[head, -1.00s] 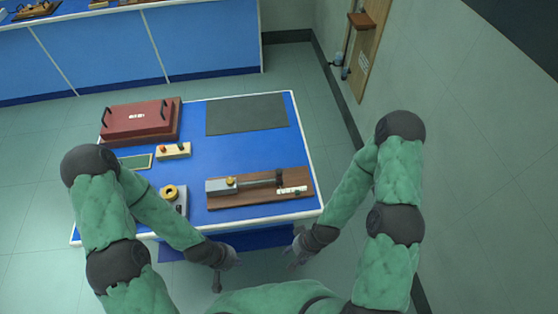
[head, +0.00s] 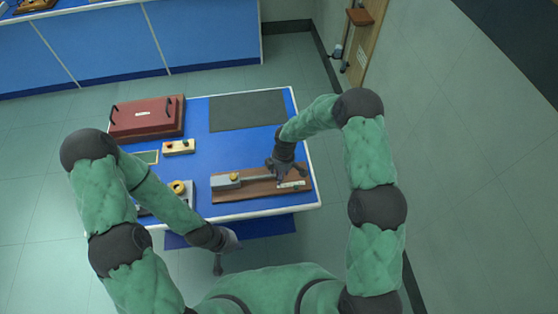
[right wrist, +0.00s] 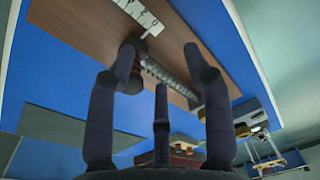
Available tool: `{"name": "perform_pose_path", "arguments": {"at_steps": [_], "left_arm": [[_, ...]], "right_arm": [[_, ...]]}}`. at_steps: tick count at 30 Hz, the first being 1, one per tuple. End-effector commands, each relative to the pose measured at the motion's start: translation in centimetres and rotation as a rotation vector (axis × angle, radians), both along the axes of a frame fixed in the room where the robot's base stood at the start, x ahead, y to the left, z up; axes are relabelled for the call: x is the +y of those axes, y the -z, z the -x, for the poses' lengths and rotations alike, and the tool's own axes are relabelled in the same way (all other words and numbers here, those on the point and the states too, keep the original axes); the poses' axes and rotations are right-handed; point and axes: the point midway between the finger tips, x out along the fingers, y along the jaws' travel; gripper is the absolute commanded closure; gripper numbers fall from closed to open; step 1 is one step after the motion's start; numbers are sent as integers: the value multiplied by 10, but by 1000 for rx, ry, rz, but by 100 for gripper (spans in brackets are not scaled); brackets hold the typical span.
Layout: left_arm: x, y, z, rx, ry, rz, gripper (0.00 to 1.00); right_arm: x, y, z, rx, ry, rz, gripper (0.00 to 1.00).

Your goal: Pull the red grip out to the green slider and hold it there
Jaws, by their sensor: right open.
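A spring puller on a wooden board (head: 250,192) lies at the table's right front. A white scale strip (right wrist: 138,14) lies on the board past the spring's end. I cannot make out the green slider. My right gripper (head: 284,168) is open over the scale end of the rod. My left gripper (head: 222,258) hangs before the table's front edge; its fingers are unclear.
A red case (head: 147,118) stands at the table's back left, with a button box (head: 179,147) in front of it. A dark mat (head: 247,111) lies flat at the back right. A yellow-ringed device (head: 177,187) is partly behind my left arm.

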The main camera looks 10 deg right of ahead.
Motion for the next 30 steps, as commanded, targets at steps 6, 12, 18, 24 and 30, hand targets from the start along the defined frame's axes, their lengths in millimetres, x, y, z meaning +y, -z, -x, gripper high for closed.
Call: {"name": "perform_pose_path", "arguments": {"at_steps": [6, 12, 18, 24, 30], "left_arm": [[0, 0, 0, 0, 0, 0, 100], [0, 6, 0, 0, 0, 0, 100], [0, 21, 0, 0, 0, 0, 100], [0, 35, 0, 0, 0, 0, 100], [0, 35, 0, 0, 0, 0, 100]], "right_arm": [[-2, -24, -36, -42, -190, 86, 49], [-3, -16, -39, -42, -210, 97, 49], [-3, 13, -39, -43, -208, 96, 49], [-3, 40, -39, -43, -207, 96, 49], [-3, 44, -40, -45, -206, 95, 49]]}}
